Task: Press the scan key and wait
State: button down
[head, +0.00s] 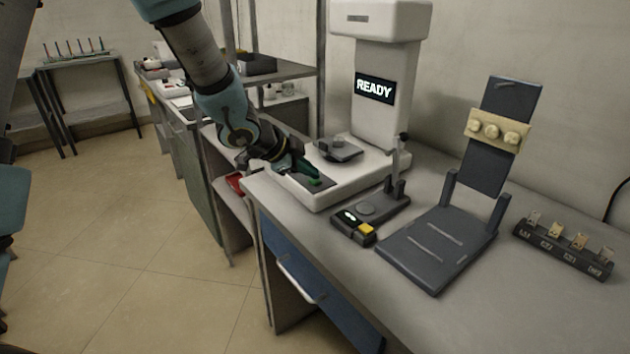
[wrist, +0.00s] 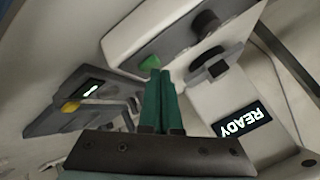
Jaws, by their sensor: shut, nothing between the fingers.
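The white scanner (head: 385,110) stands on the bench with a screen (head: 374,89) reading READY. The screen also shows in the wrist view (wrist: 241,119). A green key (head: 314,182) sits on a dark strip at the front of the scanner's base. In the wrist view the green key (wrist: 150,62) is just beyond my fingertips. My gripper (head: 303,172) is shut and empty, with its green fingers close to the key. The wrist view shows both fingers (wrist: 160,85) together. I cannot tell whether they touch the key. A small dark stage (head: 338,149) with a piece on it sits on the base.
A small dark device (head: 370,212) with a yellow button (head: 366,229) stands right of the scanner base. A dark stand (head: 437,243) holds a cream block (head: 497,130). A rack of small pieces (head: 564,247) lies at the right. The bench's front right is clear.

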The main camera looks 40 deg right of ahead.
jog(key=shift+f, duration=0.25)
jog(key=shift+r, duration=0.1)
dwell(0.3)
jog(key=shift+r+p, duration=0.8)
jog(key=shift+r, duration=0.15)
notch_tip(320, 180, up, 5)
jog(key=p, duration=0.5)
dwell(0.4)
